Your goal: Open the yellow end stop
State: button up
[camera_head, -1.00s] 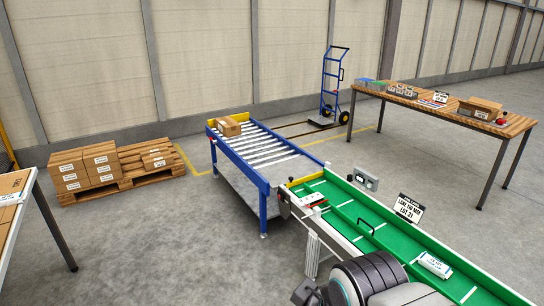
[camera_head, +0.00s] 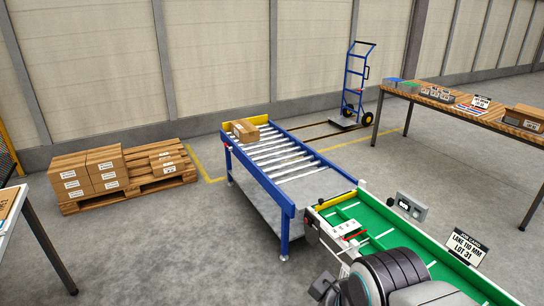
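A yellow bar (camera_head: 336,199) lies across the near-roller end of the green belt conveyor (camera_head: 372,215). A second yellow board (camera_head: 244,124) stands across the far end of the blue-framed roller conveyor (camera_head: 291,211), behind a cardboard box (camera_head: 244,131). Neither bar is touched by my arm. My arm's dark, rounded links cover part of the green belt at the bottom. A dark part at the arm's left, which looks like my gripper (camera_head: 322,287), is below and left of the belt's end. Its fingers are too small and dark to read.
A pallet (camera_head: 160,183) with cartons is left. The floor between pallet and rollers is clear.

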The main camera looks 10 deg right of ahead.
aim_at(322, 205)
jog(key=i, duration=1.85)
jog(key=i+u, duration=0.1)
jog(key=i, duration=0.4)
jog(key=i+l+u, duration=0.15)
jog(key=i, duration=0.35)
jog(key=i+l+u, duration=0.1)
jog(key=i, duration=0.4)
